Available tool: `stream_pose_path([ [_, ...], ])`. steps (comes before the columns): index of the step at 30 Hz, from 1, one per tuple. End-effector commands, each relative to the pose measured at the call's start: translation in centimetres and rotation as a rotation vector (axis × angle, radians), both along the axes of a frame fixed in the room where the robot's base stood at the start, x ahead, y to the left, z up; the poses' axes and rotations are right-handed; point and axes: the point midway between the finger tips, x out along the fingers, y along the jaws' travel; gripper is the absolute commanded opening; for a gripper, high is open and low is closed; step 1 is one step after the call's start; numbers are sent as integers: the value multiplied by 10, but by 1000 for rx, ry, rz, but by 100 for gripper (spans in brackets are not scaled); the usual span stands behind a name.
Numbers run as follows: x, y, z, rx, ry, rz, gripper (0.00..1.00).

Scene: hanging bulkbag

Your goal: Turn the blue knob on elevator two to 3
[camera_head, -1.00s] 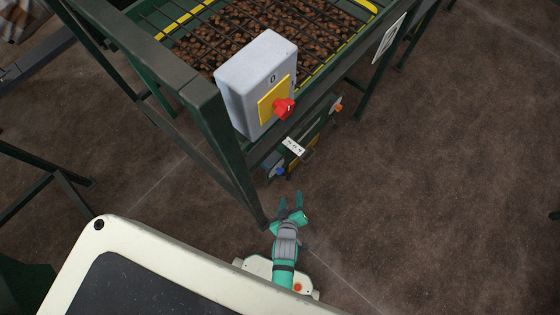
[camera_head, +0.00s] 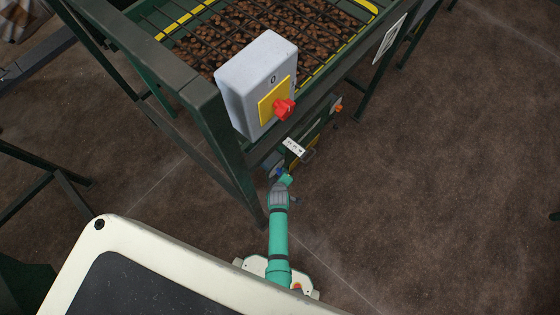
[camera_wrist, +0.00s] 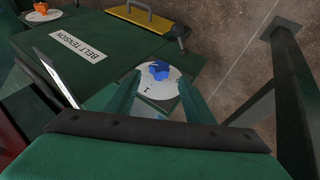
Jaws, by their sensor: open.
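The blue knob (camera_wrist: 159,70) sits on a round pale dial plate (camera_wrist: 150,92) on a green panel, ahead of my gripper in the wrist view. A mark like "1" shows on the near part of the dial. My gripper (camera_wrist: 160,95) is open, its two green fingers on either side of the dial, with the knob just beyond or between the tips. I cannot tell whether they touch it. In the head view my gripper (camera_head: 280,176) is at the low panel under the grey box, and the knob (camera_head: 275,172) is mostly hidden by it.
A "BELT TENSION" label (camera_wrist: 80,46), an orange knob (camera_wrist: 41,8) and a yellow handle (camera_wrist: 142,16) are on the same panel. A grey box (camera_head: 258,85) with a red switch (camera_head: 285,109) hangs above. A green frame leg (camera_head: 236,160) stands close left of my arm.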

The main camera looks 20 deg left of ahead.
Motion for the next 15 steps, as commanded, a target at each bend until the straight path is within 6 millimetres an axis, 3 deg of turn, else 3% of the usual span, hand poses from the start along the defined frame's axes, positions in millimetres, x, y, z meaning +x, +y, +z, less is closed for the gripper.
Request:
stream_pose_path([
  [8, 20, 8, -29, 1, 1, 0, 48],
  [15, 29, 11, -40, 0, 0, 0, 48],
])
